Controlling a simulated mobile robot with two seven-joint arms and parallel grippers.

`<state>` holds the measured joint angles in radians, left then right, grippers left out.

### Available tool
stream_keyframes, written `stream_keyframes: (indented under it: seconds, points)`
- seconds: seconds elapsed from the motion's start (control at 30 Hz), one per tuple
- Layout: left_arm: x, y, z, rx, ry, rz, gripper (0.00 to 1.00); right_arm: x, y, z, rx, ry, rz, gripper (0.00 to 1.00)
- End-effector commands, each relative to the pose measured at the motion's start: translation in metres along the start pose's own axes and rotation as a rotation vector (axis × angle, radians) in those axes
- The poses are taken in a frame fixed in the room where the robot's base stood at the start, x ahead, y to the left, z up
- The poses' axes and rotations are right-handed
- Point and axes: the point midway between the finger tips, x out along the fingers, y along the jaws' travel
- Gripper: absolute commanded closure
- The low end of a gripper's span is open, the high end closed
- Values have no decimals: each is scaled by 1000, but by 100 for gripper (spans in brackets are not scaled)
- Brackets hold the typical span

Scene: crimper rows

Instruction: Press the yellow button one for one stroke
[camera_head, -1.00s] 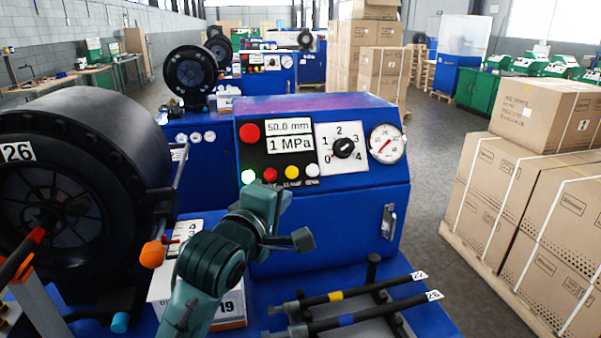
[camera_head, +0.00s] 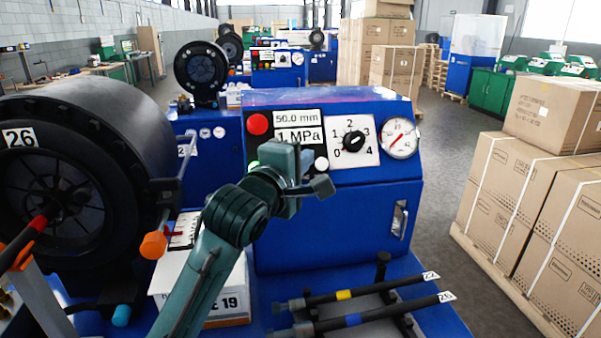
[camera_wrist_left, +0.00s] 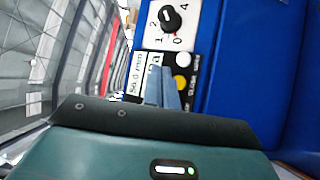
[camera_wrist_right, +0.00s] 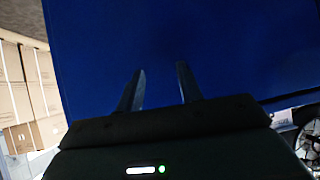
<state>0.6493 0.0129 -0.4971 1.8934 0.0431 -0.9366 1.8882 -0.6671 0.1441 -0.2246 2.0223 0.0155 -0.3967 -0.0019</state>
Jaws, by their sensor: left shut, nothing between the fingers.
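The yellow button (camera_wrist_left: 178,83) shows in the left wrist view beside the fingertips of my left gripper (camera_wrist_left: 162,72); whether they touch cannot be told. In the head view, my left gripper (camera_head: 306,160) is in front of the button row and hides the yellow button. It is shut and empty. The white button (camera_head: 321,164) shows just right of it, and part of the green button (camera_head: 253,165) left of it. The display above reads 50.0 mm and 1 MPa. My right gripper (camera_wrist_right: 161,68) shows only in its wrist view, open and empty before a blue surface.
A large red button (camera_head: 257,124), a rotary dial (camera_head: 354,141) and a pressure gauge (camera_head: 400,138) share the blue machine's panel. Below lie two dark hoses tagged 22 (camera_head: 370,289) and 26 (camera_head: 380,314). A big black crimper head (camera_head: 90,130) stands left, cartons (camera_head: 530,190) right.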

Motion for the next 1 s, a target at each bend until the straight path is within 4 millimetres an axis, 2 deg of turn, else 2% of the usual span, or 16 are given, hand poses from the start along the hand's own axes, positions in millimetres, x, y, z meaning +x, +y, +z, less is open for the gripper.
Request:
stream_keyframes:
  seconds: [0.03,0.1,0.4,1.0]
  points:
    - [6,-9,-4,2,0,0,100,5,-1,3,-6,12,-6,64]
    - [13,-15,-10,3,1,-1,100,6,-3,2,-14,27,-15,64]
    - [35,-26,-25,-2,-1,-1,100,6,-9,-6,-24,52,-33,64]
    - [39,-28,-28,-1,0,0,100,6,-8,-5,-23,53,-30,64]
